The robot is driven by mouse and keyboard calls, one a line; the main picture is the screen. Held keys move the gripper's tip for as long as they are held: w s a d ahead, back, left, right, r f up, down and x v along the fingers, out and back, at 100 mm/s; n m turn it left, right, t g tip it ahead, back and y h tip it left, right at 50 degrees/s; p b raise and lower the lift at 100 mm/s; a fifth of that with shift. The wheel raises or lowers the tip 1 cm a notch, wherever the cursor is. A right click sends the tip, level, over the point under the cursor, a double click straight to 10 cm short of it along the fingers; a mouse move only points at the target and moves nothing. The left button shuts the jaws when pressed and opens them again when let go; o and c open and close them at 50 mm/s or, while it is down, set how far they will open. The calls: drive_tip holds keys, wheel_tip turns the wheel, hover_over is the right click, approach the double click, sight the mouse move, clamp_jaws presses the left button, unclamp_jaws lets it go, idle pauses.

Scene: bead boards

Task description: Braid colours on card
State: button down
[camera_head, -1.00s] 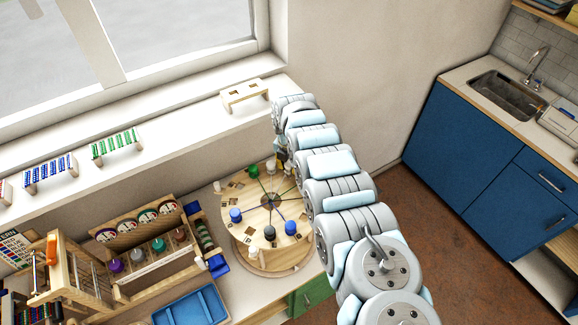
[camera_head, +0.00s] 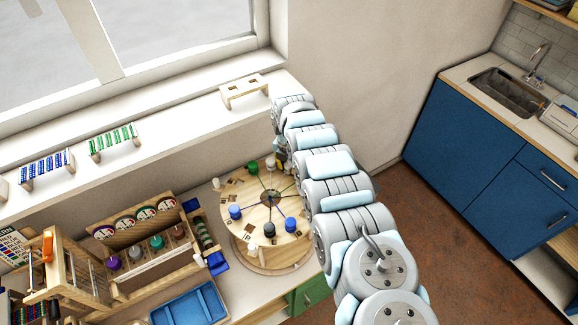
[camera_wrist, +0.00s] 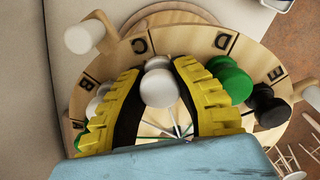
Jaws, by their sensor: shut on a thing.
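A round wooden braiding disc (camera_head: 240,190) stands on the worktop, with coloured threads meeting at its centre and dark letter marks on its top. Around it sit a green bobbin (camera_head: 253,168), two blue bobbins (camera_head: 235,212) (camera_head: 290,225), a black bobbin (camera_head: 269,230) and a white one (camera_head: 218,184). In the wrist view my gripper (camera_wrist: 160,72), with yellow ribbed fingers, is shut on a white bobbin (camera_wrist: 158,88) near letters C and D. A green bobbin (camera_wrist: 231,80) and a black bobbin (camera_wrist: 266,106) sit right of it. In the head view my arm mostly hides the gripper.
A wooden rack (camera_head: 125,225) with several bobbins stands left of the disc. A blue tray (camera_head: 190,308) lies in front of it. Bead frames (camera_head: 113,140) and a small wooden stand (camera_head: 244,91) are on the window sill. White pegs (camera_wrist: 84,36) stand at the disc's edge.

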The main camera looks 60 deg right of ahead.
drive_tip(key=c, duration=0.9)
unclamp_jaws()
drive_tip(key=shift+o, duration=0.2)
drive_tip(key=shift+d+r+p, duration=0.1)
drive_tip(key=shift+r+p, duration=2.6)
drive_tip(key=shift+r, duration=0.9)
drive_tip(key=shift+f, duration=0.1)
